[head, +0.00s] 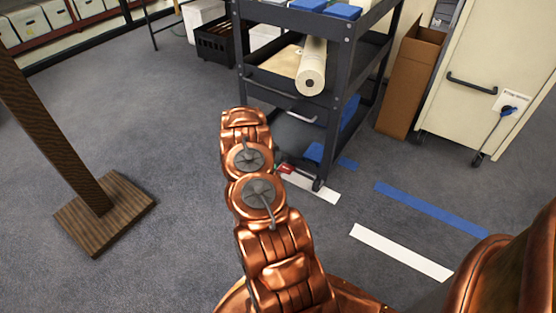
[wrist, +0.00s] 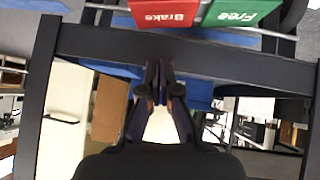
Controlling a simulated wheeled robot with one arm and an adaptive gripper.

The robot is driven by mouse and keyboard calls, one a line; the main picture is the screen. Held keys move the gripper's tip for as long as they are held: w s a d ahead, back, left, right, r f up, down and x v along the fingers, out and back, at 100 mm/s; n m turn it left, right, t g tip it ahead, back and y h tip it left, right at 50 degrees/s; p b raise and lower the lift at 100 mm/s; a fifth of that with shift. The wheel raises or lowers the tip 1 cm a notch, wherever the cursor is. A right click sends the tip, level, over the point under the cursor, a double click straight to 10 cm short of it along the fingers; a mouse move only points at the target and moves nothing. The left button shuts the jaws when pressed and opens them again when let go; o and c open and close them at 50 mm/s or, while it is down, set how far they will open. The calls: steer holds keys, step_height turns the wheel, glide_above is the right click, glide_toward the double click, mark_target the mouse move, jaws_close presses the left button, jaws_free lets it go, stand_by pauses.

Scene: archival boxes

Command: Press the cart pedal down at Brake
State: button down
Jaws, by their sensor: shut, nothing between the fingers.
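The dark utility cart (head: 335,110) stands at the upper middle of the head view. The red pedal (head: 286,169) is a small patch low on the cart, just right of my arm. In the wrist view, the red pedal marked Brake (wrist: 165,15) is at the top edge, beside the green pedal marked Free (wrist: 240,14). My gripper (wrist: 160,68) is shut and empty, its fingertips just below the Brake pedal in the picture and apart from it. In the head view, my arm hides the gripper. The pedals' far edges are cut off.
A wooden post on a square base (head: 104,212) stands at left. A cardboard box (head: 408,80) and a cream cabinet (head: 480,70) are right of the cart. White and blue tape strips (head: 430,208) mark the carpet. A paper roll (head: 312,68) sticks out from the cart.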

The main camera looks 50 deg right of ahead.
mark_target(289, 170)
steer(key=shift+s+d+f+b, duration=0.15)
steer(key=shift+f+b, duration=0.1)
steer(key=shift+f, duration=0.5)
steer(key=shift+s+d+f+b, duration=0.1)
steer(key=shift+f+b, duration=0.2)
steer(key=shift+f, duration=0.5)
steer(key=shift+s+d+f+b, duration=0.15)
steer(key=shift+f+b, duration=0.1)
steer(key=shift+f, duration=0.5)
steer(key=shift+r+p, duration=0.1)
steer(key=shift+p, duration=0.35)
steer(key=shift+s+d+t+p, duration=0.1)
steer(key=shift+s+t+p, duration=0.25)
steer(key=shift+p, duration=0.3)
steer(key=shift+s+f+m, duration=0.2)
steer(key=shift+f+m, duration=0.1)
steer(key=shift+f, duration=0.35)
steer(key=shift+a+f, duration=0.25)
steer(key=shift+a, duration=0.05)
steer(key=shift+s+f, duration=0.1)
steer(key=shift+f, duration=0.1)
steer(key=shift+s+d+f, duration=0.1)
steer(key=shift+s+d, duration=0.1)
steer(key=shift+s, duration=0.1)
